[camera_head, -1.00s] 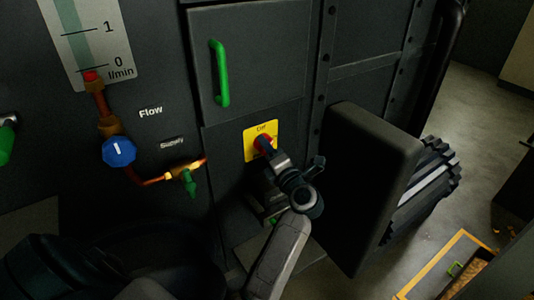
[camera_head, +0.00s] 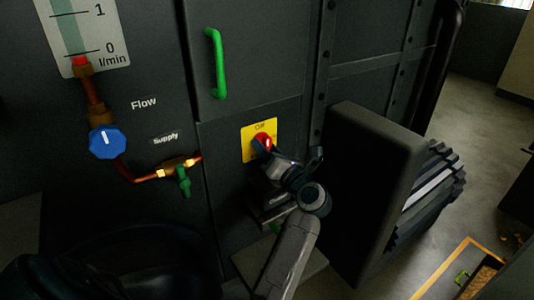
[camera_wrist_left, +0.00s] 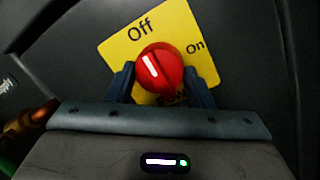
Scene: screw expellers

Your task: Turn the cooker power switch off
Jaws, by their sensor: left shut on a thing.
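The cooker power switch is a red round knob (camera_head: 262,140) on a yellow plate (camera_head: 247,151) on the dark cabinet front. In the left wrist view the knob (camera_wrist_left: 160,68) carries a white line that slants up and left, towards the word "Off" on the yellow plate (camera_wrist_left: 180,22). "On" is printed to the right. My left gripper (camera_head: 266,148) reaches it from below right. Its two blue-grey fingers (camera_wrist_left: 161,82) stand on either side of the knob and are shut on it. My right gripper does not show.
A green door handle (camera_head: 216,64) is above left of the switch. A blue flow knob (camera_head: 107,143) and a green supply valve (camera_head: 183,181) stick out at the left. A large dark block (camera_head: 374,190) stands close on the right of my left arm.

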